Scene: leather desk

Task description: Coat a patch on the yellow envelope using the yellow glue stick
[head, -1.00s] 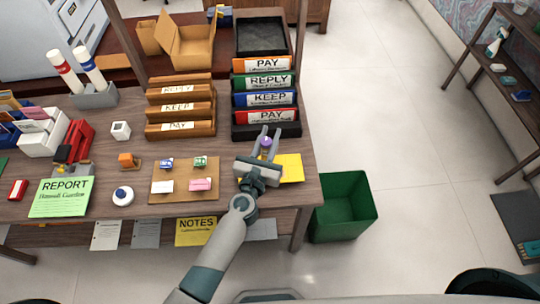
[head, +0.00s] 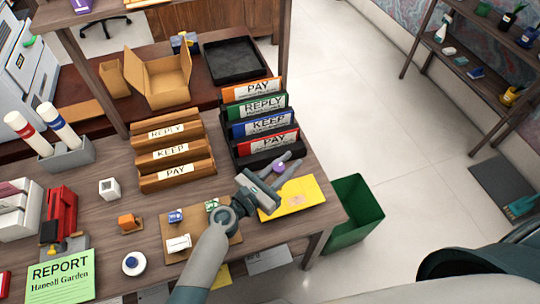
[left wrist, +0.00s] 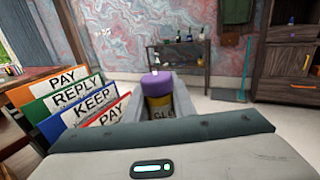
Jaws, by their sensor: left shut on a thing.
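The yellow envelope (head: 302,196) lies flat near the right end of the desk, partly hidden by my left gripper. My left gripper (head: 282,167) is over the envelope's upper left part, in front of the folder rack. It is shut on the glue stick (left wrist: 157,95), which has a purple top and a yellow body with dark lettering, seen between the fingers in the left wrist view. In the head view only the purple end (head: 279,168) shows. Whether the stick touches the envelope cannot be told. My right gripper is not in view.
A rack of coloured folders (head: 262,118) stands just behind the envelope. A wooden letter sorter (head: 175,155) and a cork board (head: 172,222) with small items are to the left. A green bin (head: 352,212) stands on the floor beyond the desk's right edge.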

